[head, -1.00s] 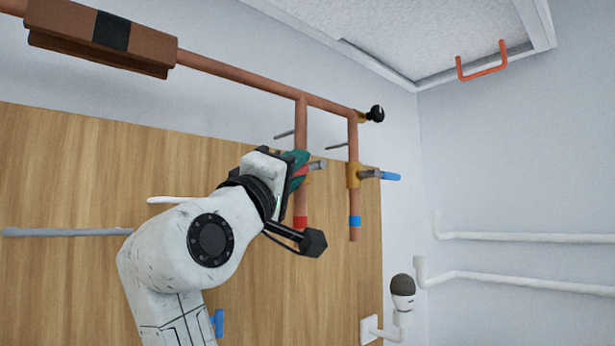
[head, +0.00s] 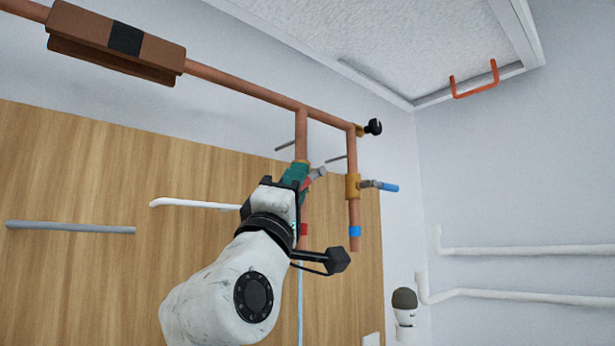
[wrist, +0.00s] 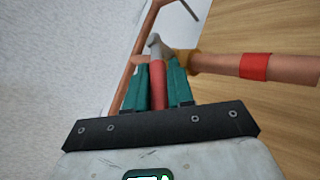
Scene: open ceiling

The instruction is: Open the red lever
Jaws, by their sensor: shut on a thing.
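The red lever (wrist: 157,84) has a red handle and a grey metal stem that joins a brass valve (wrist: 187,60) on a copper pipe. My gripper (wrist: 156,82) has its teal fingers on both sides of the red handle and is shut on it. In the head view my gripper (head: 297,174) is at the left downpipe, pointing up, and covers most of the handle and valve. The lever's grey stem (head: 317,173) shows just right of the fingers, tilted.
A second downpipe to the right carries a blue lever (head: 388,187) on a brass valve (head: 352,187). A horizontal copper pipe (head: 240,87) runs above. A wooden panel (head: 90,170) stands behind, with a white bar (head: 195,204) and a grey bar (head: 70,227).

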